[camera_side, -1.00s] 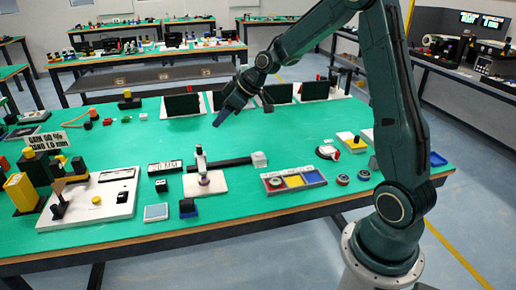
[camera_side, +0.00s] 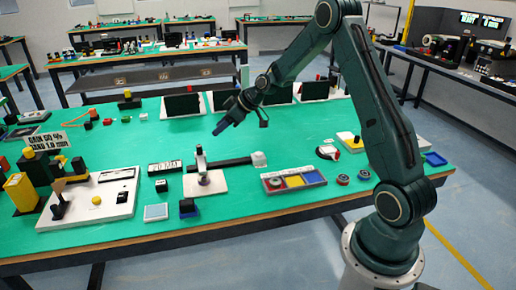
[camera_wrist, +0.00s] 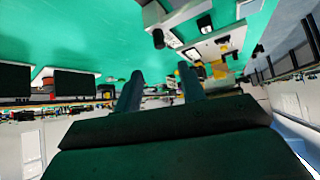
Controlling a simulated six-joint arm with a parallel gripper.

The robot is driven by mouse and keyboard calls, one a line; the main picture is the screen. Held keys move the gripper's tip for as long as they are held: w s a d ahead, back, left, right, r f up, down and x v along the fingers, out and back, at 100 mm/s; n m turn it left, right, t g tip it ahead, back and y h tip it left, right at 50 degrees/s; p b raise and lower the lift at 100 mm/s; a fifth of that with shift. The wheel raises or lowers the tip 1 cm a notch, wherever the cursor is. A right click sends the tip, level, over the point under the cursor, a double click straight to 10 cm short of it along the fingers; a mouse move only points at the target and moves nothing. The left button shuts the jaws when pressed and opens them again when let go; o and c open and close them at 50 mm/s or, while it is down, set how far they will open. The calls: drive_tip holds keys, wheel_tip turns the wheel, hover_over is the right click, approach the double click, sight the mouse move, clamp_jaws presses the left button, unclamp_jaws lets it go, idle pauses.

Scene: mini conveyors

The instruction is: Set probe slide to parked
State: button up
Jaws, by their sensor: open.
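A white plate (camera_side: 214,184) on the green table carries an upright grey-white probe-like post (camera_side: 201,162) with a dark and reddish foot. A black rail (camera_side: 232,161) runs right from behind the post to a small white block (camera_side: 260,159). I take this unit to be the probe slide, but no label on it is readable. My gripper (camera_side: 220,128) hangs in the air above and behind it, touching nothing. In the wrist view my gripper (camera_wrist: 160,87) shows two separated fingers with nothing between them.
A white control panel (camera_side: 115,208) with a black lever and yellow button stands left. A tray with red, yellow and blue compartments (camera_side: 293,192) lies right of the plate. Dark screens (camera_side: 183,105) line the table's back. Green table between screens and rail is mostly clear.

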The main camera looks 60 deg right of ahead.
sight(200, 146)
drive_tip(key=x, duration=1.2)
drive_tip(key=shift+w+f, duration=0.1)
drive_tip(key=shift+w, duration=0.1)
clamp_jaws()
